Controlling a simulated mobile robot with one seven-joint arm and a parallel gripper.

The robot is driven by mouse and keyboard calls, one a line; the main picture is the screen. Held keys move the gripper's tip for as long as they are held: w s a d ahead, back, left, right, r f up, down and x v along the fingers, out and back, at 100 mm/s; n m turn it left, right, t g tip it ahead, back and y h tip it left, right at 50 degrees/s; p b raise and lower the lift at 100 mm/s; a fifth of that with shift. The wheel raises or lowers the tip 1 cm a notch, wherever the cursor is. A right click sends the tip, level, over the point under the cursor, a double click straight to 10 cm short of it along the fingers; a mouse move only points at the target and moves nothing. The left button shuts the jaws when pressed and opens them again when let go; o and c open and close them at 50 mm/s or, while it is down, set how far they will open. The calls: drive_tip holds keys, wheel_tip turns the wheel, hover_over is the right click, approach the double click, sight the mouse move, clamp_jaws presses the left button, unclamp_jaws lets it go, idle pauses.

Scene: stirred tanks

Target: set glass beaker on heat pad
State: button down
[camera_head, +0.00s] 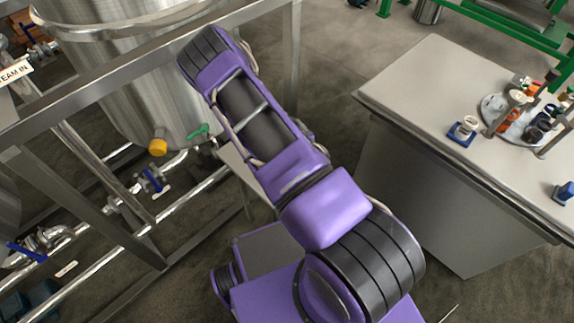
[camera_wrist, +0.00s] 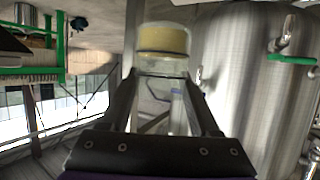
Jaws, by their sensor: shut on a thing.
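In the wrist view, my gripper (camera_wrist: 162,76) is shut on the glass beaker (camera_wrist: 163,42), with one dark finger on each side of it. The beaker is clear and holds a yellow layer, which shows at its upper end in this picture. The wrist picture appears upside down, with the floor at the top. In the head view neither gripper nor beaker shows. A small blue square piece with a white round top (camera_head: 463,130) stands on the bench. I cannot tell whether it is the heat pad.
The pale bench (camera_head: 430,90) at right has bare top at its left end. A round tray (camera_head: 515,115) with several bottles and another blue item (camera_head: 563,193) stand on it. A steel tank (camera_head: 150,80), metal frame and pipes fill the left. Grey floor lies between.

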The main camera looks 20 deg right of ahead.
drive_tip(key=shift+s+d+f+b, duration=0.15)
drive_tip(key=shift+f+b, duration=0.2)
drive_tip(key=shift+f, duration=1.55)
drive_tip(key=shift+s+d+f+b, duration=0.15)
drive_tip(key=shift+f+b, duration=0.2)
drive_tip(key=shift+f, duration=1.6)
drive_tip(key=shift+s+d+f+b, duration=0.15)
drive_tip(key=shift+f+b, duration=0.2)
drive_tip(key=shift+f, duration=1.55)
drive_tip(key=shift+f, duration=0.25)
drive_tip(key=shift+c, duration=0.6)
unclamp_jaws()
drive_tip(key=shift+r, duration=0.1)
drive_tip(key=shift+r, duration=0.1)
drive_tip(key=shift+r, duration=0.2)
drive_tip(key=p+v, duration=0.1)
drive_tip(key=v, duration=1)
drive_tip(key=shift+s+p, duration=0.35)
drive_tip(key=shift+s, duration=0.05)
